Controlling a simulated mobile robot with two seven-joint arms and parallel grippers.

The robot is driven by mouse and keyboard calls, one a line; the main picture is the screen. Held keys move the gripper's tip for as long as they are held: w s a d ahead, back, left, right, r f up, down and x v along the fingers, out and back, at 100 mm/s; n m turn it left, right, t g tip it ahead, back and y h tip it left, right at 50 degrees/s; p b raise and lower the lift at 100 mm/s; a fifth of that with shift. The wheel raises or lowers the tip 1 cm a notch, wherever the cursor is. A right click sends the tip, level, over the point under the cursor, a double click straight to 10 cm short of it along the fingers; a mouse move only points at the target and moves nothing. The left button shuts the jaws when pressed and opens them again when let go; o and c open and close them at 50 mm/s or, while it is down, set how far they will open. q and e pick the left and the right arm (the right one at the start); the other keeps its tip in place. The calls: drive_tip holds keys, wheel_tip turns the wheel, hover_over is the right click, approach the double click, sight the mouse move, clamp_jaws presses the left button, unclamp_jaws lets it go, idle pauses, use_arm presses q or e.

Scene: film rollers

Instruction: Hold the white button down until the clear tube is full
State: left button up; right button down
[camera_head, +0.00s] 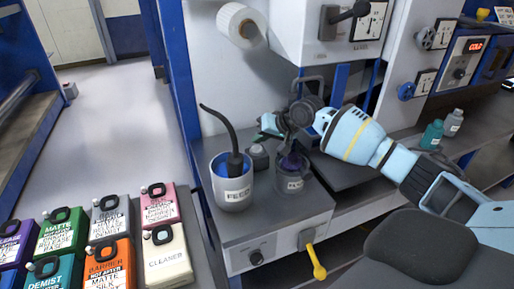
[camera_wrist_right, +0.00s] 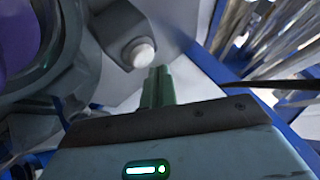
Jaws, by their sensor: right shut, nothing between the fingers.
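My right gripper (camera_head: 268,125) is over the grey bench unit, with its fingers pointing left. In the right wrist view its green fingers (camera_wrist_right: 158,86) are shut together and empty. The white button (camera_wrist_right: 139,53) is a small round knob in a grey collar, just beyond and left of the fingertips; I cannot tell whether they touch. In the head view a small grey housing (camera_head: 259,160) sits below the fingertips. A clear vessel (camera_head: 292,181) with dark purple inside stands right of it, partly hidden by my wrist. I cannot tell which thing is the clear tube or its level.
A white FEED pot (camera_head: 233,193) with blue inside and a dark hose stands left of the clear vessel. A yellow lever (camera_head: 316,262) sticks out from the bench front. Several coloured bottles, including a white CLEANER one (camera_head: 168,258), fill the lower left. Teal and grey bottles stand right.

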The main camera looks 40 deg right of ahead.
use_arm(q)
drive_tip(key=shift+w+r, duration=0.1)
drive_tip(key=shift+w, duration=0.35)
drive_tip(key=shift+s, duration=0.3)
idle(0.3)
use_arm(e)
drive_tip(key=shift+f, duration=0.1)
drive_tip(key=shift+f, duration=0.25)
use_arm(q)
drive_tip(key=shift+r, duration=0.15)
drive_tip(key=shift+w, duration=0.45)
use_arm(e)
drive_tip(key=shift+f, duration=0.25)
